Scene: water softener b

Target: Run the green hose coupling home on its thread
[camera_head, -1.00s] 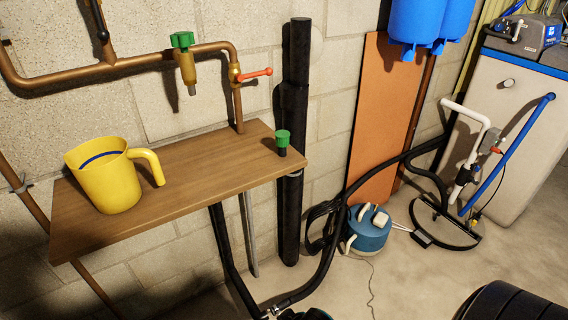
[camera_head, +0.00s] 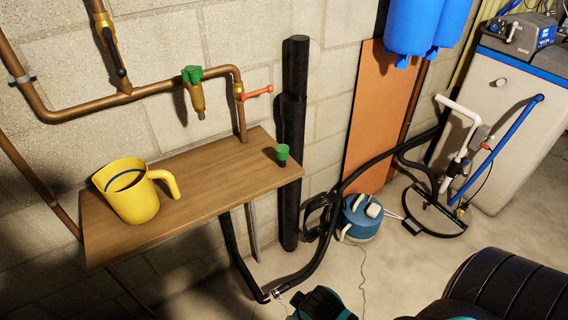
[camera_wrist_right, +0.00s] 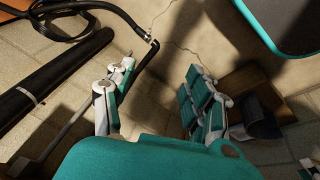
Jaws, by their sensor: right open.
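A small green piece with a dark lower part, which looks like the green hose coupling (camera_head: 282,153), stands upright near the right end of the wooden shelf (camera_head: 215,185). A brass tap (camera_head: 197,97) with a green handle (camera_head: 192,75) hangs from the copper pipe above the shelf, its spout pointing down; I cannot make out its thread. My right gripper (camera_wrist_right: 153,105) is open and empty in the right wrist view, over the floor beside a black hose. The green coupling cannot be made out in that view. My left gripper is in neither view.
A yellow jug (camera_head: 132,200) stands on the shelf's left half. A red-handled valve (camera_head: 257,92) sits on the pipe. A thick black pipe (camera_head: 292,150) rises by the shelf's right end. A black hose (camera_head: 325,245) and a blue canister (camera_head: 361,218) are on the floor.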

